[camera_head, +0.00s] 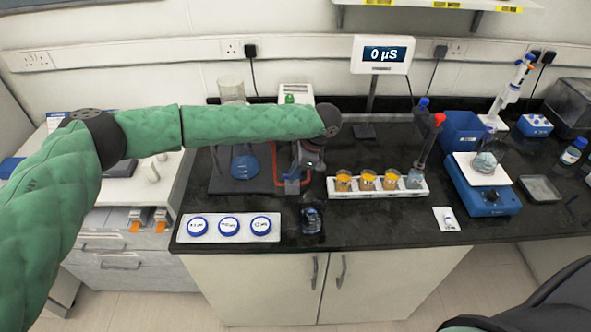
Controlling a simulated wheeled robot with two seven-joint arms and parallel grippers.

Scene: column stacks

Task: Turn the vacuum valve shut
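My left arm reaches in from the left, and its gripper (297,178) points down over the bench, among red tubing (276,168) and a small blue part (291,187). The wrist and hand cover most of this spot, so I cannot make out the vacuum valve clearly or tell whether it is turned open or shut. I cannot tell whether the fingers touch anything or how far apart they are. A flask with blue liquid (244,166) stands just left of the gripper, partly under my forearm. My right gripper is not in view.
A white rack with orange-filled beakers (378,193) stands right of the gripper. A white tray with three blue-rimmed dishes (230,237) and a dark glass item (312,220) are in front. A display reading 0 µS (382,54) stands behind. A blue balance (483,193) is farther right.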

